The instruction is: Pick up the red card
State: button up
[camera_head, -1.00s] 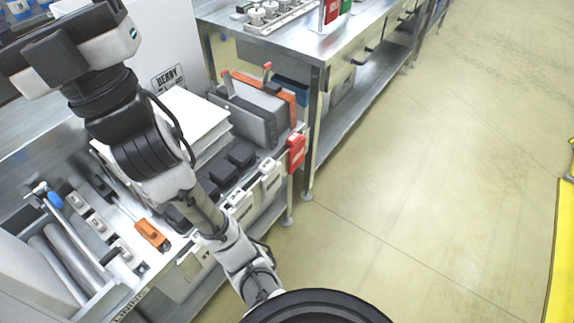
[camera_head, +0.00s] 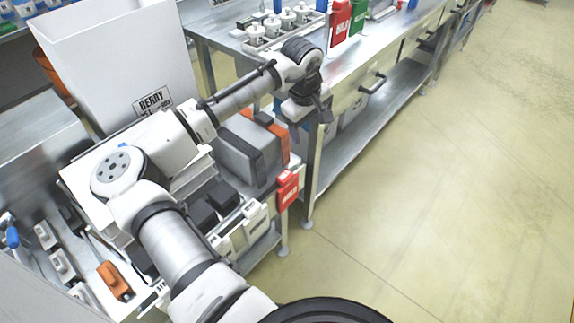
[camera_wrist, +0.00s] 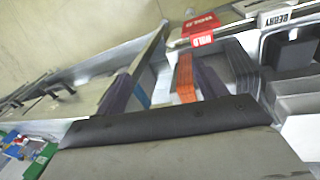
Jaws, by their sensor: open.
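A red card (camera_head: 287,188) with white lettering hangs at the right end of the near bench's front edge. In the wrist view red faces marked HOLD (camera_wrist: 201,39) show at the top, beyond the fingertips. Another red HOLD card (camera_head: 340,22) stands upright on the far bench beside a green one (camera_head: 357,18). My gripper (camera_head: 316,112) is near the far bench's near corner, above and right of the hanging card in the head view. In the wrist view its two fingers (camera_wrist: 165,78) are apart, with no card held between them.
Grey and orange cases (camera_head: 245,150) stand on the near bench under my arm, close to the hanging card. A large white box (camera_head: 115,60) is behind. Black blocks (camera_head: 212,203) and white cards line the front edge. The floor at the right is clear.

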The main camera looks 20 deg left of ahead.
jog(key=s+a+f+n+g, duration=0.2)
jog(key=s+a+f, duration=0.2)
jog(key=p, duration=0.1)
send_over(287, 177)
jog(key=shift+y, duration=0.4)
jog(key=f, duration=0.7)
jog(key=shift+s+d, duration=0.2)
jog(key=shift+w+a+f+p, duration=0.15)
jog(key=shift+f+p, duration=0.35)
jog(key=shift+f, duration=1)
jog(key=shift+w+a+f+p, duration=0.1)
jog(key=shift+f+p, duration=0.35)
jog(key=shift+f, duration=1.05)
jog(key=shift+c, duration=0.4)
jog(key=c, duration=1.2)
jog(key=shift+c, duration=0.2)
